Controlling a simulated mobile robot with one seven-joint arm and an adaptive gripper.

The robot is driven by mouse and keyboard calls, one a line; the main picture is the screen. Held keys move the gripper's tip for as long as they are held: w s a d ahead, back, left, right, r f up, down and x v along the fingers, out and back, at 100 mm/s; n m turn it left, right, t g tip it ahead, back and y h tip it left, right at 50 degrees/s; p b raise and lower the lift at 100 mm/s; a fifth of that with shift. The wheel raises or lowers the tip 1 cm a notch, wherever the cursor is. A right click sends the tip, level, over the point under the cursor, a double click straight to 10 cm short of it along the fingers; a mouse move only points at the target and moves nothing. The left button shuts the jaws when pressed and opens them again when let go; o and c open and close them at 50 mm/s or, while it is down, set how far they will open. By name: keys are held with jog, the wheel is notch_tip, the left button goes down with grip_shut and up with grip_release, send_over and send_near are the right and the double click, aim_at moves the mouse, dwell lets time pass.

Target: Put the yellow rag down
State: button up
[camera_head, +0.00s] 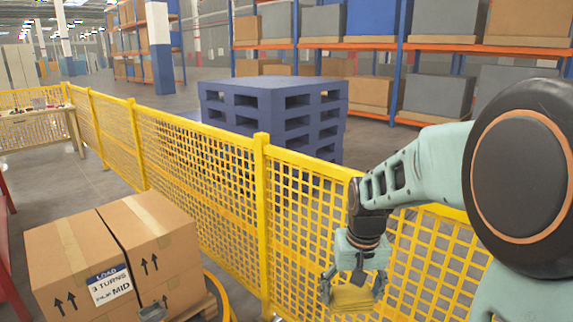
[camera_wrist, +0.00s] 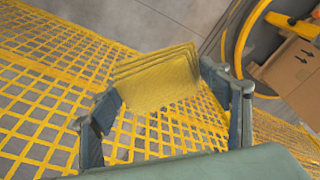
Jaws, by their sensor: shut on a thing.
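The yellow rag (camera_head: 352,298) is a folded, layered cloth held between the fingers of my gripper (camera_head: 352,290) at the lower right of the head view. In the wrist view the rag (camera_wrist: 158,80) sits between the two fingertips of my gripper (camera_wrist: 160,92), which are shut on it. The rag hangs in the air close to the yellow mesh fence. Its underside is hidden.
The yellow fence (camera_head: 262,220) runs beside my gripper. Cardboard boxes (camera_head: 170,235) stand on a pallet at the lower left. Blue stacked pallets (camera_head: 270,100) and shelving stand beyond the fence. A table (camera_head: 40,115) is far left. Grey floor lies between.

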aim_at(351, 294)
notch_tip(351, 294, up, 2)
jog(key=p, duration=0.3)
jog(key=shift+r, duration=0.1)
jog(key=r+p, duration=0.1)
jog(key=p, duration=0.1)
jog(key=r+p, duration=0.1)
jog(key=p, duration=0.2)
jog(key=shift+s+r, duration=0.15)
jog(key=shift+s, duration=0.1)
jog(key=r+p, duration=0.1)
jog(key=p, duration=0.3)
jog(key=s+r+p, duration=0.1)
jog(key=r+p, duration=0.1)
jog(key=p, duration=0.1)
jog(key=shift+s+p, duration=0.15)
jog(key=shift+p, duration=0.2)
